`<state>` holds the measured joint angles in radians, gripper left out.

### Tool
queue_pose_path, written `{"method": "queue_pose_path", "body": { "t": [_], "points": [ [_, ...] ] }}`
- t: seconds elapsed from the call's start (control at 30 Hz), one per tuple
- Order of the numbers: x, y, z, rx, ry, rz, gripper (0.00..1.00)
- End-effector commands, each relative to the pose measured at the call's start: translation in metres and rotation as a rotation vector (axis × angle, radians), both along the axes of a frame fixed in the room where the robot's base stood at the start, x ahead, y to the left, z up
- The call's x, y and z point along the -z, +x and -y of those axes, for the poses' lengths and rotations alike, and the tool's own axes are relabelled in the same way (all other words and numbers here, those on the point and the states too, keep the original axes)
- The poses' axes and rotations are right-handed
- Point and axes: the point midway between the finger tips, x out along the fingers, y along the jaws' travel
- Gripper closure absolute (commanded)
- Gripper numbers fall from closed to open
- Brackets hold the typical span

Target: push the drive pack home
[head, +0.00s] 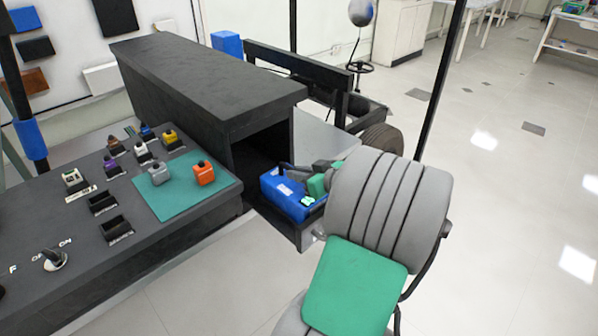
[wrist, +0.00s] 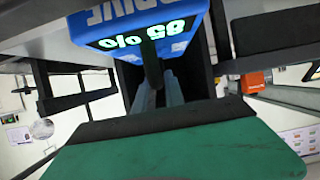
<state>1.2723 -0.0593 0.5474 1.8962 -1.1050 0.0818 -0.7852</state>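The drive pack (head: 283,195) is a blue box at the open mouth of a dark bay (head: 262,140), mostly outside it on a low dark ledge (head: 312,233). In the wrist view the pack (wrist: 140,22) fills the top, with upside-down DRIVE lettering and a green "85 %" display. My gripper (head: 318,180) is beside the pack's outer end, largely hidden by my grey and green wrist. The wrist view shows a dark bar and grey bars between my green hand and the pack. Whether the fingers touch the pack, and their opening, is unclear.
A control panel (head: 60,230) left of the bay carries a teal mat (head: 185,187) with a grey block (head: 158,174) and an orange block (head: 204,174). A dark frame rail (head: 300,65) and a wheel (head: 382,138) stand behind. The floor at right is clear.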

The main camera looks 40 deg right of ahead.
Motion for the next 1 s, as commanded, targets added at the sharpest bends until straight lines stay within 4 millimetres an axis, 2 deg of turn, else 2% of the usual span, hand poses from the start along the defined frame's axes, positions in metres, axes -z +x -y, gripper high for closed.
{"method": "queue_pose_path", "body": {
  "t": [0.03, 0.27, 0.57, 0.67, 1.0],
  "points": [
    [0.001, 0.0, 0.0, 0.0, 0.001, -0.001, 0.82],
    [0.0, 0.0, 0.0, 0.0, 0.001, -0.001, 0.64],
    [-0.004, -0.001, 0.001, 0.001, 0.001, -0.001, 0.64],
    [-0.008, -0.015, 0.002, 0.005, -0.001, -0.001, 0.64],
    [-0.04, -0.092, 0.004, 0.006, 0.0, 0.0, 0.64]
  ]
}}
